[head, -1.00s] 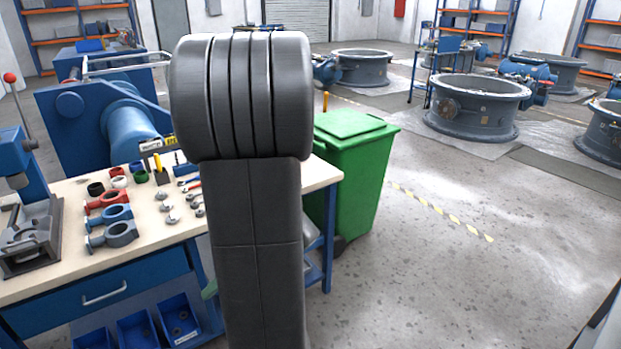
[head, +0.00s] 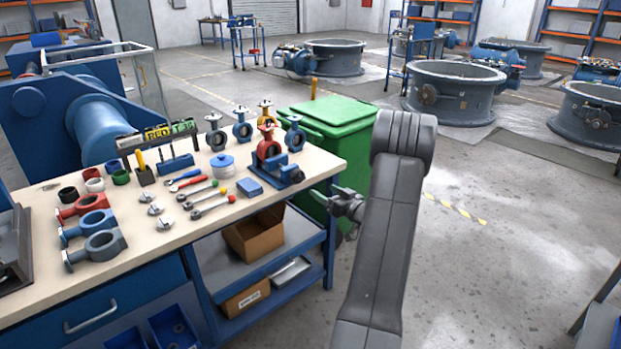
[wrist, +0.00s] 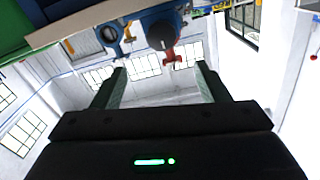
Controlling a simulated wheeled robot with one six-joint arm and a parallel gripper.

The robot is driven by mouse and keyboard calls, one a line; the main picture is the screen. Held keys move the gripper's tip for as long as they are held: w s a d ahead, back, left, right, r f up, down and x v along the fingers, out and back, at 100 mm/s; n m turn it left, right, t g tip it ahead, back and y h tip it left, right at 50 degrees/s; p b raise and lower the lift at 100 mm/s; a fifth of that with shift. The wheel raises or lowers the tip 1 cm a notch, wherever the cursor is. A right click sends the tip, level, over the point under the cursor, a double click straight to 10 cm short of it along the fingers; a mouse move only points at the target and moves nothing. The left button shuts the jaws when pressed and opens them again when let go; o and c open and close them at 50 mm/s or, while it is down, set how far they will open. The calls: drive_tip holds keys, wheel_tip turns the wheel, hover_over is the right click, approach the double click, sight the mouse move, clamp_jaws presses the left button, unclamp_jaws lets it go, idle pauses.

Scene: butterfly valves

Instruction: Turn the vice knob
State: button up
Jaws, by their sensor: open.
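A small blue vice (head: 278,176) sits near the right end of the workbench and holds a red butterfly valve (head: 268,148). My gripper (head: 342,205) is just beyond the bench's right end, apart from the vice. In the wrist view my gripper (wrist: 160,85) is open, with nothing between its fingers.
The workbench (head: 325,165) carries several small valves, wrenches, rings and a blue-lidded pot (head: 222,163). A green bin (head: 335,118) stands close behind my gripper. A lower shelf holds cardboard boxes (head: 255,232).

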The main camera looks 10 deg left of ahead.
sight(300, 178)
drive_tip(key=p+x, duration=0.2)
drive_tip(key=x, duration=1)
drive_tip(key=shift+w+a, duration=0.15)
drive_tip(key=shift+a, duration=0.15)
drive_tip(key=c, duration=1)
drive_tip(key=shift+f, duration=0.1)
drive_tip(key=shift+f+m+b, duration=0.1)
drive_tip(key=shift+m+b, duration=0.2)
drive_tip(key=shift+b, duration=0.55)
